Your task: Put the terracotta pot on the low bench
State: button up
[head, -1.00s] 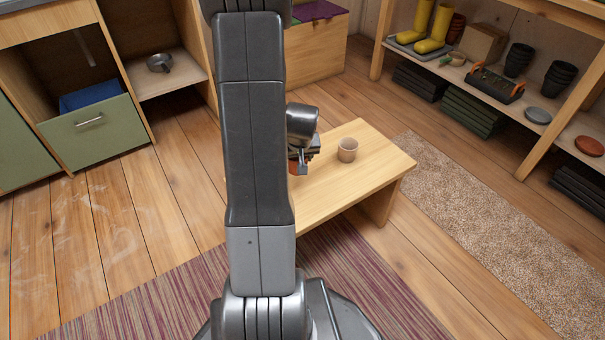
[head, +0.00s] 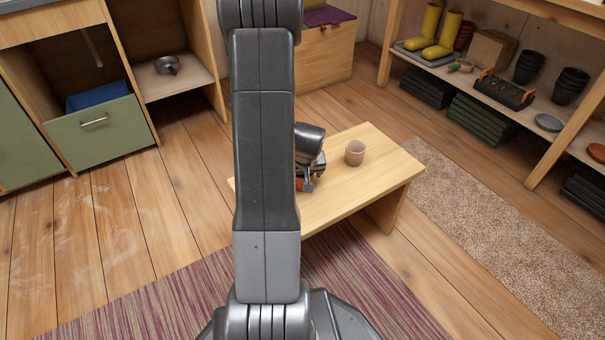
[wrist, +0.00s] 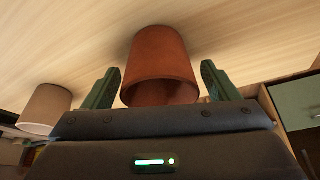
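The terracotta pot (wrist: 160,62) is in the wrist view, its base against the pale wooden bench top and its rim towards my camera. My gripper (wrist: 161,82) has its two green fingers spread, one at each side of the pot, with a small gap seen at each side. In the head view my gripper (head: 309,184) is low over the left part of the low bench (head: 375,185); only a sliver of orange shows there, and my arm hides the rest.
A beige cup-like pot (head: 355,152) stands on the bench to the right of my gripper; it also shows in the wrist view (wrist: 46,108). A shelf (head: 470,78) with boots and dark pots stands at the right. A green drawer (head: 98,132) is open at the left.

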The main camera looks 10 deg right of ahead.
jog(key=shift+r, duration=0.1)
jog(key=shift+r+p, duration=0.2)
jog(key=shift+p, duration=0.1)
jog(key=p+v, duration=0.4)
jog(key=v, duration=0.7)
jog(key=shift+s+r, duration=0.2)
jog(key=shift+r, duration=0.15)
